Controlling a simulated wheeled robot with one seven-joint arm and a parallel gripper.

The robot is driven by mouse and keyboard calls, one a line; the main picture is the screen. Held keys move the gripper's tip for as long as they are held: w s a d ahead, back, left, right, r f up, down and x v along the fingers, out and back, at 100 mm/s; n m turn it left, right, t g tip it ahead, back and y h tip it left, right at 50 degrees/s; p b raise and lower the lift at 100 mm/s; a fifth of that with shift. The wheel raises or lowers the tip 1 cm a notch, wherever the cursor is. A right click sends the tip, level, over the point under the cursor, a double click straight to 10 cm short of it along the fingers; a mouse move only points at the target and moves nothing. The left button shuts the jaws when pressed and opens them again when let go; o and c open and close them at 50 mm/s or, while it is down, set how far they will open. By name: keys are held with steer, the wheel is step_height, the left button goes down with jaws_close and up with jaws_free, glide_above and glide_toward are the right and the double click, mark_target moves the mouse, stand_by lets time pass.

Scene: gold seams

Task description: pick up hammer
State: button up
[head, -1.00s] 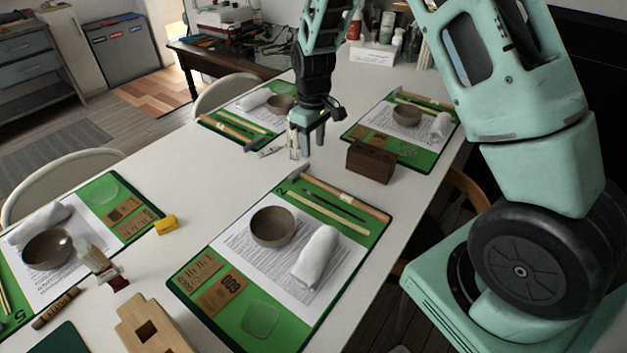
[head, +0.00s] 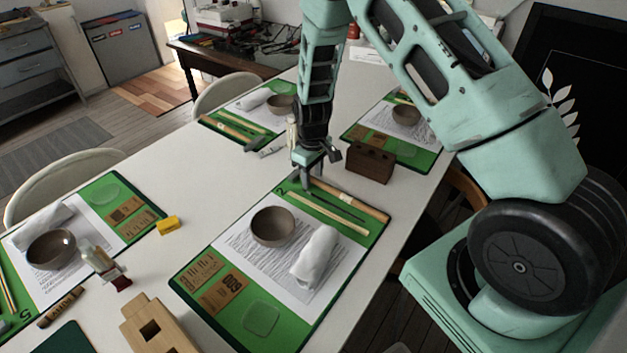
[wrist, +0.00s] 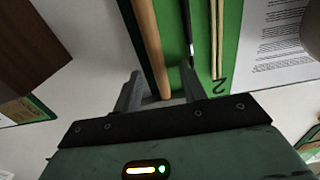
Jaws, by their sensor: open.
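In the wrist view my gripper (wrist: 163,82) is open, with one finger on each side of the wooden handle (wrist: 148,40). A second hammer (head: 230,131) lies on the far left mat.
A dark tool and a light stick (head: 325,212) lie beside the handle. The mat also holds a brown bowl (head: 272,226) and a rolled white cloth (head: 315,255). A brown wooden block (head: 370,162) stands just right of my gripper. Bare white table (head: 220,180) lies to the left.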

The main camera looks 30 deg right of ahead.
jaws_close()
steer(key=shift+r, duration=0.2)
